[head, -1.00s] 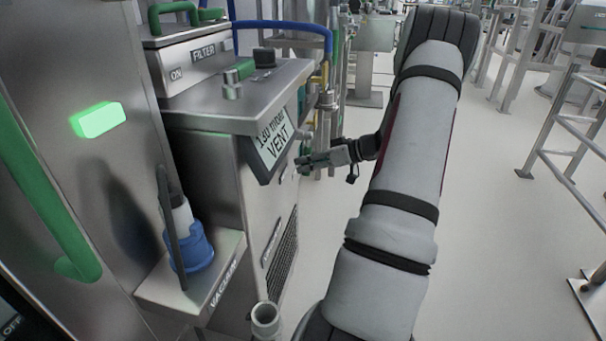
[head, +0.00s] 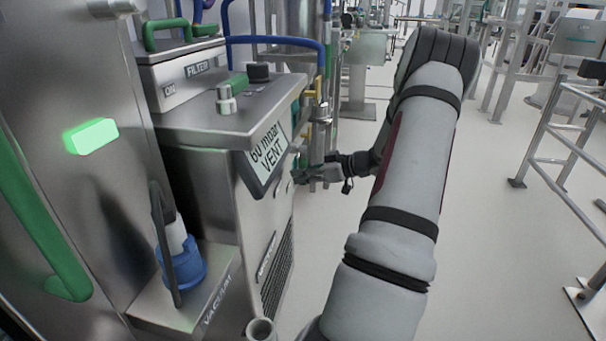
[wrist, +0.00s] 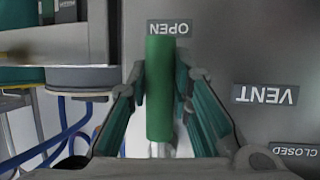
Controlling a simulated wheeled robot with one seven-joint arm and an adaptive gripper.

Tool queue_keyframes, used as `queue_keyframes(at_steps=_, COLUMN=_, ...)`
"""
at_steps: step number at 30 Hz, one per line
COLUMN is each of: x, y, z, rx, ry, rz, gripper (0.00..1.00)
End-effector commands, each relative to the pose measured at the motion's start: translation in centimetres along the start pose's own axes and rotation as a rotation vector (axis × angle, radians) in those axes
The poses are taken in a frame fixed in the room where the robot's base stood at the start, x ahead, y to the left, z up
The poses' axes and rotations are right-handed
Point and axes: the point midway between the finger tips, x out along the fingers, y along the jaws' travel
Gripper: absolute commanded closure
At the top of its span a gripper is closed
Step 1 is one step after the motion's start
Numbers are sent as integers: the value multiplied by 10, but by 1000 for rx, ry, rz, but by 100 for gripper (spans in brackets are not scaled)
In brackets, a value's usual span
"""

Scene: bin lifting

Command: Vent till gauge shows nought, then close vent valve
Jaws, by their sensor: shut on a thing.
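The gauge display (head: 267,158) on the front of the steel cabinet reads "60 mbar" over "VENT" in the head view. My gripper (head: 304,175) is at the cabinet's front face, just right of and below the display. In the wrist view my gripper (wrist: 163,82) is shut on the green vent valve handle (wrist: 159,105). The handle points at the OPEN label (wrist: 168,28). The VENT label (wrist: 265,94) and the CLOSED label (wrist: 295,151) are to its right, upside down or tilted. In the head view the handle is too small to make out.
Pipes (head: 322,120) rise behind my gripper. Railings (head: 550,135) stand at the right; the floor between is clear.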

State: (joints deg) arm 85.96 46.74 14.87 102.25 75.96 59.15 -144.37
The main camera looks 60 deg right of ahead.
Motion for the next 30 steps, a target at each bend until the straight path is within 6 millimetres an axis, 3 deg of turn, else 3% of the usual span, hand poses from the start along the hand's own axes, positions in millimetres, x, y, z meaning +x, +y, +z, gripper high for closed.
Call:
queue_keyframes(at_steps=2, x=0, y=2, z=0, rx=-4, ry=-2, rz=6, gripper=100)
queue_keyframes(at_steps=3, x=0, y=2, z=0, rx=-4, ry=-2, rz=6, gripper=78)
queue_keyframes(at_steps=6, x=0, y=2, z=0, rx=-3, ry=-1, rz=5, gripper=60)
queue_keyframes(at_steps=17, x=-4, y=2, z=0, rx=-1, ry=-1, rz=4, gripper=60)
queue_keyframes(at_steps=23, x=-32, y=2, z=0, rx=-1, ry=-1, rz=7, gripper=60)
queue_keyframes(at_steps=30, x=-82, y=2, z=0, rx=-1, ry=-1, rz=7, gripper=60)
